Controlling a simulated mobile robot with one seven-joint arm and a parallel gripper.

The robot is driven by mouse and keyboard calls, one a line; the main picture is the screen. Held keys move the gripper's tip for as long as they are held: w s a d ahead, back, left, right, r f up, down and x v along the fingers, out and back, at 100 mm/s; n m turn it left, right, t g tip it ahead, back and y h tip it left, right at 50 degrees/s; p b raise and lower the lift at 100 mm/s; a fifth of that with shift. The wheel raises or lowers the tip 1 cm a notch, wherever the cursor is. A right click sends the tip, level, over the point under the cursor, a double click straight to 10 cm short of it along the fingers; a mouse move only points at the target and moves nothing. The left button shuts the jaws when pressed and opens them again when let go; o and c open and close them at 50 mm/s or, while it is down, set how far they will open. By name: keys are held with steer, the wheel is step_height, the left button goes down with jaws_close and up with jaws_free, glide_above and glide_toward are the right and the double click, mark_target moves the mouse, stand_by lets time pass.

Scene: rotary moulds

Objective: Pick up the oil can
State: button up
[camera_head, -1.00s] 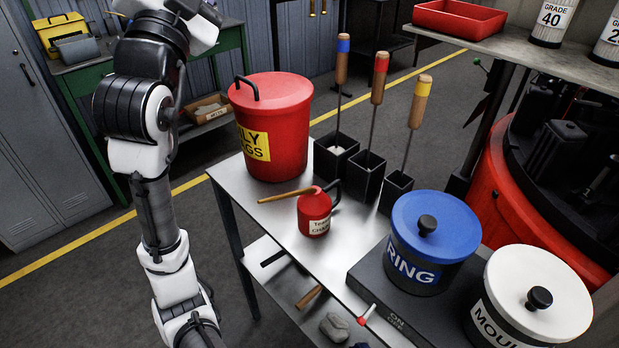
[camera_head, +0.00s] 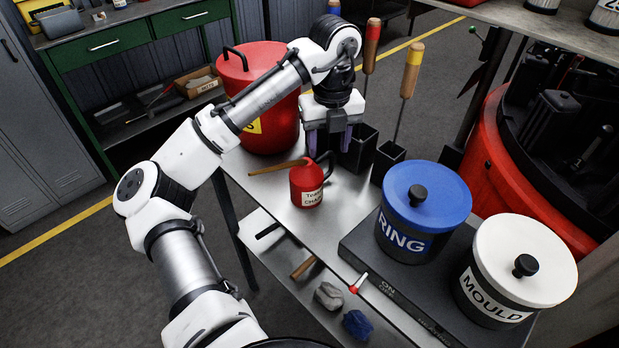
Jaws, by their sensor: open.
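The oil can (camera_head: 306,187) is a small red can with a pale label, a thin brown spout pointing left and a dark handle on its right. It stands upright on the metal bench top (camera_head: 290,220). My gripper (camera_head: 328,150) is open and points down just behind and above the can, close to its handle. The fingertips are partly hidden behind the can and its handle, so I cannot tell whether they touch it.
A red bin (camera_head: 262,110) stands behind left of the can. Dark square holders (camera_head: 388,160) with wooden-handled tools stand right of my gripper. The blue-lidded RING pot (camera_head: 425,205) and white-lidded MOULD pot (camera_head: 520,265) sit on a dark plate at front right.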

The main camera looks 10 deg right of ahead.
step_height(320, 180, down, 6)
steer(key=shift+f, duration=0.1)
steer(key=shift+c, duration=0.4)
jaws_close()
